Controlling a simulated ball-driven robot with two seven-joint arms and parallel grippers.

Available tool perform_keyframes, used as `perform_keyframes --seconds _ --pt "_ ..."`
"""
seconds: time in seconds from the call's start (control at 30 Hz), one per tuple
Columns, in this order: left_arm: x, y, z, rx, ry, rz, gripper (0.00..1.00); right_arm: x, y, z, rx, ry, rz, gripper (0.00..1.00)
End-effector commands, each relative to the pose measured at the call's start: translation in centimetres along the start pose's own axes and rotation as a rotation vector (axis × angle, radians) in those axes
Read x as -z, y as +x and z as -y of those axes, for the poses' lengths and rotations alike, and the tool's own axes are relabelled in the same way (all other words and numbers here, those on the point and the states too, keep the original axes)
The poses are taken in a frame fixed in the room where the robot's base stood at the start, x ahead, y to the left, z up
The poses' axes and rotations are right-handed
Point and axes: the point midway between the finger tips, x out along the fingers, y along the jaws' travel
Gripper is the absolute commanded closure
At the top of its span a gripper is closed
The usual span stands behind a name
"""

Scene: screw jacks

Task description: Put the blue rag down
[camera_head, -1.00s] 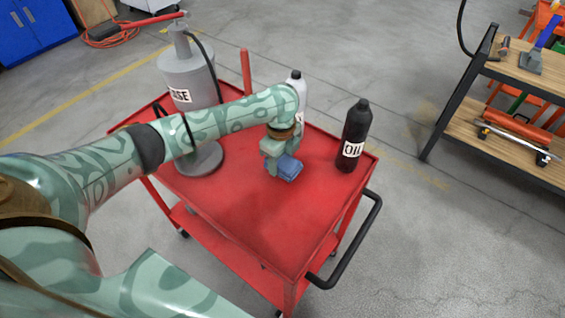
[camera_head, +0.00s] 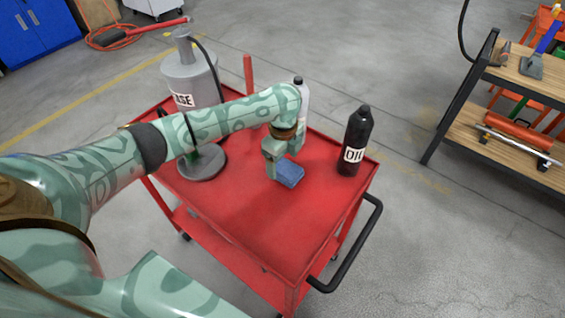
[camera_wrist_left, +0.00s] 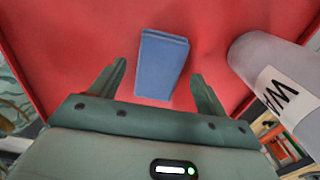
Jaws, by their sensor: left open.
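The blue rag (camera_head: 290,174) is a small folded block lying on the top of the red cart (camera_head: 235,215). In the left wrist view the rag (camera_wrist_left: 162,66) lies between and a little beyond the fingertips, with a gap on each side. My left gripper (camera_head: 281,164) is open just above and beside the rag; in the left wrist view its two fingers (camera_wrist_left: 159,78) are spread apart and hold nothing. My right gripper does not show.
A black oil bottle (camera_head: 356,140) stands right of the rag. A pale bottle (camera_head: 300,100) stands behind my gripper, close to it in the wrist view (camera_wrist_left: 275,70). A grey grease canister (camera_head: 188,75) stands at the cart's back left. The cart's front is clear.

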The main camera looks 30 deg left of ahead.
Motion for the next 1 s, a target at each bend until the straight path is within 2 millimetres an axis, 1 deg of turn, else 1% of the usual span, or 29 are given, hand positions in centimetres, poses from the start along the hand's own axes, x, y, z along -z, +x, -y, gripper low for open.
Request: perform_keyframes --seconds 0.03,0.2,0.3,0.4,0.53,1.0 --pt "-0.1 -2.2 0.1 0.007 0.000 0.001 0.24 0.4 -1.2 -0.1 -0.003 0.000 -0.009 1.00" --pt "0.0 -6.3 0.1 0.007 0.001 0.002 0.24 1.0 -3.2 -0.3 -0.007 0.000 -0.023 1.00" --pt "0.0 -8.1 0.0 0.005 0.001 0.001 0.24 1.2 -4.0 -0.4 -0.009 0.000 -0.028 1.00" --pt "0.0 -9.2 0.0 0.002 0.000 0.000 0.24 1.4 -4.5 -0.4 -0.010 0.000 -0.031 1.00" --pt "0.0 -9.7 0.0 0.000 0.000 -0.001 0.24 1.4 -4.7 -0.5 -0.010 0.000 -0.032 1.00" --pt "0.0 -9.7 0.0 0.000 0.000 -0.001 0.24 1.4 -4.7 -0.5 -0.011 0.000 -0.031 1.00"
